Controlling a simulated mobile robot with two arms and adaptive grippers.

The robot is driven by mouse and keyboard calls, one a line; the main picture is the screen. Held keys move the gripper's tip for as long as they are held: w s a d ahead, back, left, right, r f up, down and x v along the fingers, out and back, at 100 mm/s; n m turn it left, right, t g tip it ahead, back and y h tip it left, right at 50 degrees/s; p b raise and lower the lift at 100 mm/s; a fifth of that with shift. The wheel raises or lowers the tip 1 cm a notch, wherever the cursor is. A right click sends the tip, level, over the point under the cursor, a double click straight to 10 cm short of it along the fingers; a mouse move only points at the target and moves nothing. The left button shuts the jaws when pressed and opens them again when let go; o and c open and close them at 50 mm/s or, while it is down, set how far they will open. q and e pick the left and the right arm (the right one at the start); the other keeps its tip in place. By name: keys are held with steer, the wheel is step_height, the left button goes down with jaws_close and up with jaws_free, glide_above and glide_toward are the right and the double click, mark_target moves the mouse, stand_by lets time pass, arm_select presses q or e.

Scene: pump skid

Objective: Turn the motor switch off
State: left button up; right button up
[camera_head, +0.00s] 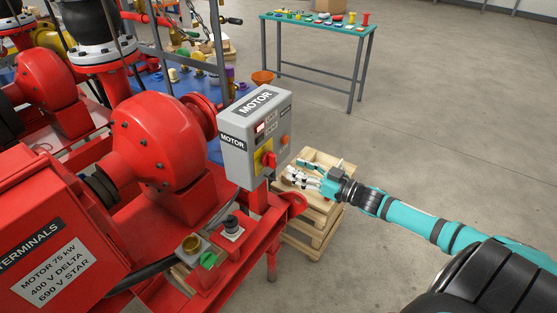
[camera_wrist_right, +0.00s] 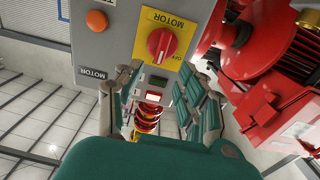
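The motor switch is a red rotary knob (camera_head: 268,159) on a yellow plate, on the front of a grey control box (camera_head: 235,158) labelled MOTOR. In the right wrist view, the switch (camera_wrist_right: 161,43) appears upside down, with MOTOR and OFF lettering on its plate. A pale mark shows on the knob, but I cannot tell its exact setting. My right gripper (camera_head: 297,174) is to the right of the box, apart from the knob. In the wrist view its fingers (camera_wrist_right: 160,88) are spread with nothing between them. My left gripper is not in view.
A lit red display (camera_head: 266,128) and an orange button (camera_head: 285,139) share the box. Red pump machinery (camera_head: 160,135) stands to the left. Wooden pallets (camera_head: 318,220) lie beneath my right gripper. A teal table (camera_head: 322,25) stands behind; open floor is to the right.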

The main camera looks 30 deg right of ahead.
mark_target(276, 159)
steer(key=x, duration=0.7)
steer(key=shift+c, duration=0.2)
jaws_close()
